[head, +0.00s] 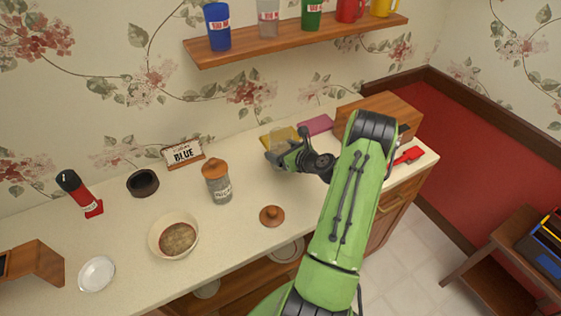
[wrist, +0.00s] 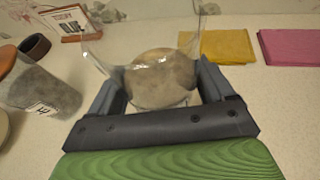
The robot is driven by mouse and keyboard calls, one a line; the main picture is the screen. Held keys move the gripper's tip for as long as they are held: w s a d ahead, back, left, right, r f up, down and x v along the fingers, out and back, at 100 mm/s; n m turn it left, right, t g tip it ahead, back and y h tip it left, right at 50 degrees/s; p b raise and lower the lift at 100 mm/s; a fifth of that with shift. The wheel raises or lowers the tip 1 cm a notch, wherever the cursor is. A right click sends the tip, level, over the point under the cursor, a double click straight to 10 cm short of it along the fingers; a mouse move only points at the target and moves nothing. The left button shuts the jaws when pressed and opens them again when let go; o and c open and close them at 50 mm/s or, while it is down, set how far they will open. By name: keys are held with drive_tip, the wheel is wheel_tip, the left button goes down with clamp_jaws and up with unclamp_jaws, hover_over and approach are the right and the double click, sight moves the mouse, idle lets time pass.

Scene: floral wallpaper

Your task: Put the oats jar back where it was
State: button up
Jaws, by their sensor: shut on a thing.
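My gripper (head: 284,158) is shut on a clear jar (head: 277,137) over the back part of the counter. In the wrist view the jar (wrist: 160,80) stands between the two fingers (wrist: 163,92), with pale beige oats-like contents inside and no lid on it. I see no label on it, and I cannot tell whether its base touches the counter. A round wooden lid with a knob (head: 271,215) lies on the counter, in front of the gripper. A second jar (head: 217,186), with grey contents and an orange-brown lid, stands left of the gripper.
A bowl with brown contents (head: 160,238), a white dish (head: 97,274), a dark ring (head: 143,184), a red-and-black bottle (head: 78,194) and a BLUE sign (head: 184,152) are to the left. Yellow (wrist: 228,46) and pink cloths (head: 316,124) and a wooden box (head: 385,105) are to the right. A mug shelf (head: 300,42) hangs above.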

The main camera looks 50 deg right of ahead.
drive_tip(key=shift+f, duration=1.7)
drive_tip(key=shift+f, duration=0.15)
drive_tip(key=o, duration=1.3)
drive_tip(key=shift+b, duration=0.3)
